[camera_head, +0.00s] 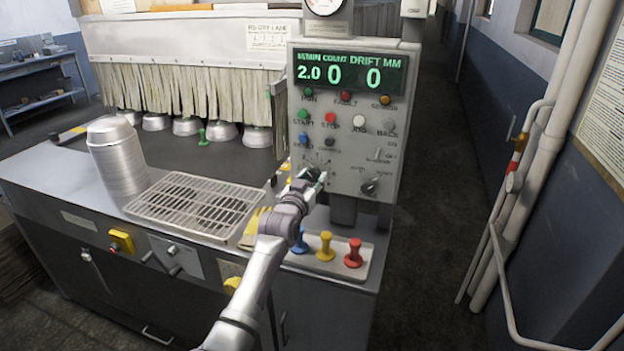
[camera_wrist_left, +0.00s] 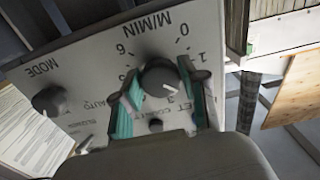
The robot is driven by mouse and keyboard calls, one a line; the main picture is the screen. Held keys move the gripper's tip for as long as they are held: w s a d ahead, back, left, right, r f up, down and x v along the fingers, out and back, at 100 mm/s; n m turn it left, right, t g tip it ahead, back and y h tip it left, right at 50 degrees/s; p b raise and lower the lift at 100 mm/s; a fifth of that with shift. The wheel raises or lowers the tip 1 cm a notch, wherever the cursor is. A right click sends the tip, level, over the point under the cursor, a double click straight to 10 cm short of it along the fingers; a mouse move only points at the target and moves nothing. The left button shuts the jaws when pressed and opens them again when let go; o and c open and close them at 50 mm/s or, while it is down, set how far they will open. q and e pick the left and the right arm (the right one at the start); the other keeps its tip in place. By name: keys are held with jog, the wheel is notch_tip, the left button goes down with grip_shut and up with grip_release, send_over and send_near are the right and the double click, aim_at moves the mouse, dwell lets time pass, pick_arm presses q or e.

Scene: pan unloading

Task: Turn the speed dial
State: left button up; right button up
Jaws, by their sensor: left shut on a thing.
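The grey control panel (camera_head: 344,120) stands at the right end of the machine. My left gripper (camera_head: 314,176) is at the lower left of its face, over the speed dial, which it largely hides in the head view. In the left wrist view the round dark speed dial (camera_wrist_left: 161,78) sits under the M/MIN marking, with numbers around it. The teal-padded fingers of my left gripper (camera_wrist_left: 157,96) are shut on the dial, one on each side. The panel display (camera_head: 350,74) reads 2.0, 0 and 0. My right gripper is not in view.
A second dark knob, marked MODE (camera_wrist_left: 48,101), is beside the dial; it also shows in the head view (camera_head: 369,187). Coloured push buttons (camera_head: 331,118) are above. Blue, yellow and red pegs (camera_head: 325,247) stand below, near stacked pans (camera_head: 118,160) and a wire rack (camera_head: 195,203).

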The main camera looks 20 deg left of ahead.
pick_arm(q)
jog(key=shift+n, duration=0.3)
jog(key=n, duration=0.6)
jog(key=shift+p, duration=0.4)
jog(key=n, duration=0.6)
jog(key=shift+d+p, duration=0.1)
jog(key=shift+p, duration=0.3)
jog(key=shift+n, duration=0.3)
jog(key=o, duration=1.1)
